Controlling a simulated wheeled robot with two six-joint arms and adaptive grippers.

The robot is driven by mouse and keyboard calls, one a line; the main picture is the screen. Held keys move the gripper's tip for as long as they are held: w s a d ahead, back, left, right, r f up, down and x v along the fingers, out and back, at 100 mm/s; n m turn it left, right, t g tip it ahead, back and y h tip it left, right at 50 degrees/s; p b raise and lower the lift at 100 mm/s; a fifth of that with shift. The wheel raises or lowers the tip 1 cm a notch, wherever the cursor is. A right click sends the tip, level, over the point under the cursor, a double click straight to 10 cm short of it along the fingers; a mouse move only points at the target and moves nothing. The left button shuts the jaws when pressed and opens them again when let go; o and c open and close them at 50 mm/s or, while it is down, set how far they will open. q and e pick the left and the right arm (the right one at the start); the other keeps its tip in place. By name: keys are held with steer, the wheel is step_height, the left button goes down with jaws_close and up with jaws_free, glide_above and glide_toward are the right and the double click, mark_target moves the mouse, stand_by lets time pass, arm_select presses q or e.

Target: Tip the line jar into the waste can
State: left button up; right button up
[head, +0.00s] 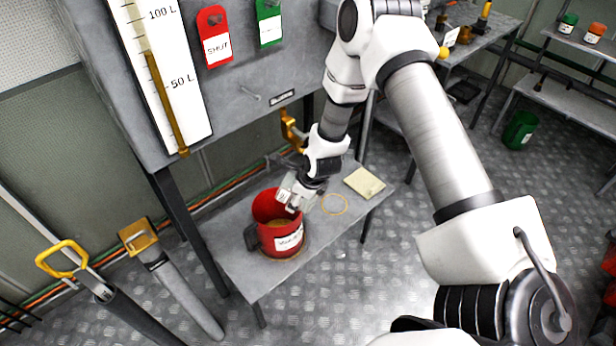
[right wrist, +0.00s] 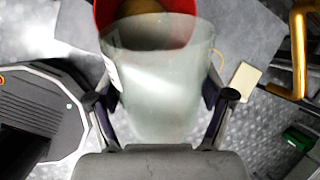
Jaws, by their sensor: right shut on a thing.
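The red waste can (head: 275,222) with a white label and dark handle stands on the small grey table. Brownish contents show inside it. My right gripper (head: 308,190) is at the can's upper right rim, shut on the clear line jar (head: 294,190). In the right wrist view the jar (right wrist: 160,90) sits between the two fingers (right wrist: 165,98), and its mouth overlaps the red can (right wrist: 112,12) at the top. The jar looks tilted toward the can. I cannot tell whether any liquid is in it. My left gripper is out of view.
The small table (head: 240,265) also holds a yellowish pad (head: 364,182) and a thin yellow ring mark (head: 334,204). A grey tank with a level gauge (head: 165,75) and a brass tap (head: 290,130) stand behind. Yellow-handled tools (head: 62,258) are at left. A green bucket (head: 519,130) stands at right.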

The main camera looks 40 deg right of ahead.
steer(key=shift+a+f+m+t+y+b, duration=0.15)
steer(key=shift+f+t+y+b, duration=0.7)
steer(key=shift+b, duration=1.65)
steer(key=shift+d+f+m+t+y+b, duration=0.1)
steer(key=shift+t+y+b, duration=0.4)
steer(key=shift+t+b, duration=1.45)
steer(key=shift+a+f+m+t+y+b, duration=0.15)
steer(key=shift+f+t+y+b, duration=0.45)
steer(key=shift+b, duration=2.45)
steer(key=t+b, duration=0.1)
steer(key=b, duration=0.4)
steer(key=w+t+y+b, duration=0.1)
steer(key=t+b, duration=0.1)
steer(key=b, duration=0.3)
steer(key=f+t+y+b, duration=0.1)
steer(key=b, duration=0.4)
steer(key=shift+w+a+m, duration=0.3)
steer(key=shift+a+m, duration=0.1)
steer(key=shift+w+a+r+t+y+b, duration=0.15)
steer(key=shift+t+y+b, duration=0.1)
steer(key=shift+t+b, duration=0.35)
steer(key=shift+r, duration=0.15)
